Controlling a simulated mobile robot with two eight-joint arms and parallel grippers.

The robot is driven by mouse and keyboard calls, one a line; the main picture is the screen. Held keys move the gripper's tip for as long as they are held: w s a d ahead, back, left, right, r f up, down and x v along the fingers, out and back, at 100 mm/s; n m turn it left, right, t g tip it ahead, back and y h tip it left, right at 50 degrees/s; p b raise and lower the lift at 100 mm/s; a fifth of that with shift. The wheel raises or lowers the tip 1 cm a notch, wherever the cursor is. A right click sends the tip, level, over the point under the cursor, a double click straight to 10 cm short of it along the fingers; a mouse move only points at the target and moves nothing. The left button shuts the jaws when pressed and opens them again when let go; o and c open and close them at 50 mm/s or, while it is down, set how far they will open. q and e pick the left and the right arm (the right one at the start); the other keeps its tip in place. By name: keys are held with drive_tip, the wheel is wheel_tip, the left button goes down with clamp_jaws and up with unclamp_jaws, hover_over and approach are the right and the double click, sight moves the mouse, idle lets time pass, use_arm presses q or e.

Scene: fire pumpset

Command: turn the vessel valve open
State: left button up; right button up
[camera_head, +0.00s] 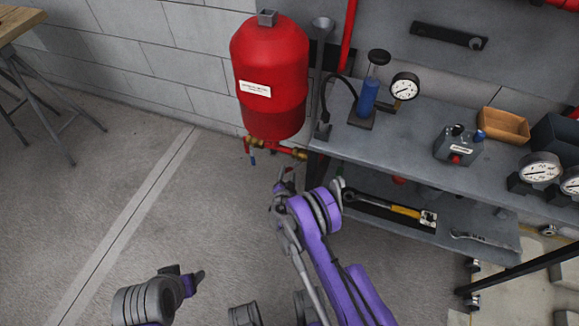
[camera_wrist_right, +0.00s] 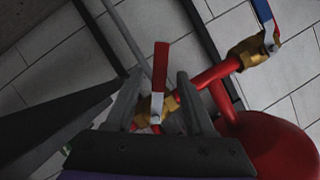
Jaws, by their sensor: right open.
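The red pressure vessel (camera_head: 268,85) hangs by the wall, with red pipe and brass fittings under it. In the right wrist view, a brass valve (camera_wrist_right: 150,106) with a red-tipped lever (camera_wrist_right: 160,66) lies between the fingers of my right gripper (camera_wrist_right: 158,82). The gripper is open, one finger on each side of the lever; contact cannot be told. A second brass valve (camera_wrist_right: 250,50) with a blue lever (camera_wrist_right: 264,14) sits farther along the pipe. In the head view my right gripper (camera_head: 285,180) is below the vessel. My left gripper (camera_head: 193,277) is low over the floor, its jaws unclear.
A grey workbench (camera_head: 415,130) on the right holds gauges (camera_head: 404,87), a blue cylinder (camera_head: 368,97) and an orange tray (camera_head: 503,125). Its lower shelf (camera_head: 380,232) bears a yellow-handled tool (camera_head: 400,210).

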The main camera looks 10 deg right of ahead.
drive_tip(key=v, duration=0.4)
drive_tip(key=shift+s+a+r, duration=0.1)
drive_tip(key=shift+s+a, duration=0.1)
drive_tip(key=shift+s, duration=0.15)
